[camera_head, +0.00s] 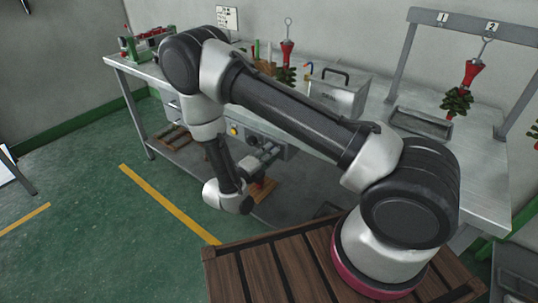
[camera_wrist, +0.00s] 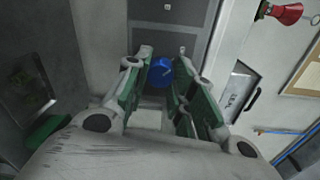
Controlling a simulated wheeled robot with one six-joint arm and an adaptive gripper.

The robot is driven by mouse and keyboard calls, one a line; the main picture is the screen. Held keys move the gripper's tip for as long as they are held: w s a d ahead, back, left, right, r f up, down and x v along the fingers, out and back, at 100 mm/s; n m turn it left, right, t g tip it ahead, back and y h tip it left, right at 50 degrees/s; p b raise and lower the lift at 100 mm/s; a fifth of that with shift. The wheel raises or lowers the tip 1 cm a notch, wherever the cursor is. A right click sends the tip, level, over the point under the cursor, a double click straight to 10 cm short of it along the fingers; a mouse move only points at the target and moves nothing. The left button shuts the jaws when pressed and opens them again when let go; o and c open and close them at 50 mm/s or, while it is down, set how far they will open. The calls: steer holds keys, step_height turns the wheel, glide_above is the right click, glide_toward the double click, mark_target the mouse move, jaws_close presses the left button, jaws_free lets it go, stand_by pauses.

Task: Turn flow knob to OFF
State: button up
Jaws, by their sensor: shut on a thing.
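A blue round knob (camera_wrist: 160,73) with a pale mark on its face sits between the two fingertips of my gripper (camera_wrist: 162,66) in the wrist view. The green-padded fingers are on both sides of it, and my gripper is shut on it. In the head view my gripper (camera_head: 264,157) is at the grey control panel (camera_head: 290,150) under the bench top. The blue knob is hidden there. I cannot read which setting the knob is at.
An orange-yellow button (camera_head: 233,130) is on the panel, left of my gripper. A lower shelf runs beneath.

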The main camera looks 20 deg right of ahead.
stand_by(0.4)
steer(key=o, duration=1)
steer(key=shift+o, duration=0.2)
steer(key=v, duration=1.2)
steer(key=shift+f, duration=0.1)
